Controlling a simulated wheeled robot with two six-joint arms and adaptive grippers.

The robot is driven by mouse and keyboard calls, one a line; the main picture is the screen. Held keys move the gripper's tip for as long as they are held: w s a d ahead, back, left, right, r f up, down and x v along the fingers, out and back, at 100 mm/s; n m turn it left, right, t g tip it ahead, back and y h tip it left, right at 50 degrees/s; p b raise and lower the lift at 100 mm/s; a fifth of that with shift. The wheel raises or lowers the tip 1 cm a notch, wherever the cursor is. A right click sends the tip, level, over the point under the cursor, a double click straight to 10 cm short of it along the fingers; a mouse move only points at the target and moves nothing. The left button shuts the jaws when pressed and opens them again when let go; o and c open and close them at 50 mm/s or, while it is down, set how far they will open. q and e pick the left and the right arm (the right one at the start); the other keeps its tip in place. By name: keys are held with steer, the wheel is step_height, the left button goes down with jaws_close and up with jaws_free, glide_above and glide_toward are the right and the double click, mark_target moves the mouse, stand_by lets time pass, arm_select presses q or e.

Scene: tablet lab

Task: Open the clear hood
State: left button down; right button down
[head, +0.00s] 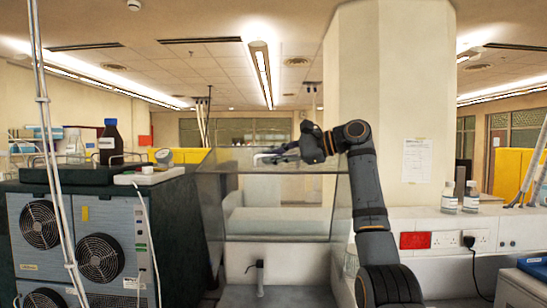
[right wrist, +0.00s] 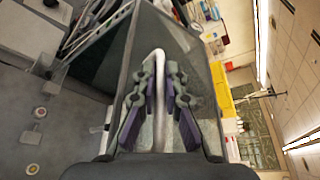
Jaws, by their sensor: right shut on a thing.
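The clear hood (head: 285,205) shows in the middle of the head view as see-through panes with thin edges above a grey base. My right gripper (head: 272,157) is at the upper part of the hood, reached by my arm from the right. In the right wrist view my right gripper (right wrist: 160,85) has its two dark fingers on either side of a pale rounded bar (right wrist: 159,128), which looks like the hood's handle, and is shut on it. How far the hood is raised is hard to tell. My left gripper is not in view.
A machine with fans (head: 82,245) stands at the left, with a dark bottle (head: 110,143) on top. A pillar (head: 385,90) rises behind my right arm. Small white bottles (head: 449,198) stand on the right counter. A small upright fitting (head: 259,277) is below the hood.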

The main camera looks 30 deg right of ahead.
steer(key=c, duration=1.4)
jaws_free()
steer(key=shift+w+d+f, duration=0.1)
steer(key=shift+w+f, duration=0.05)
steer(key=v, duration=1.2)
steer(key=shift+d, duration=0.1)
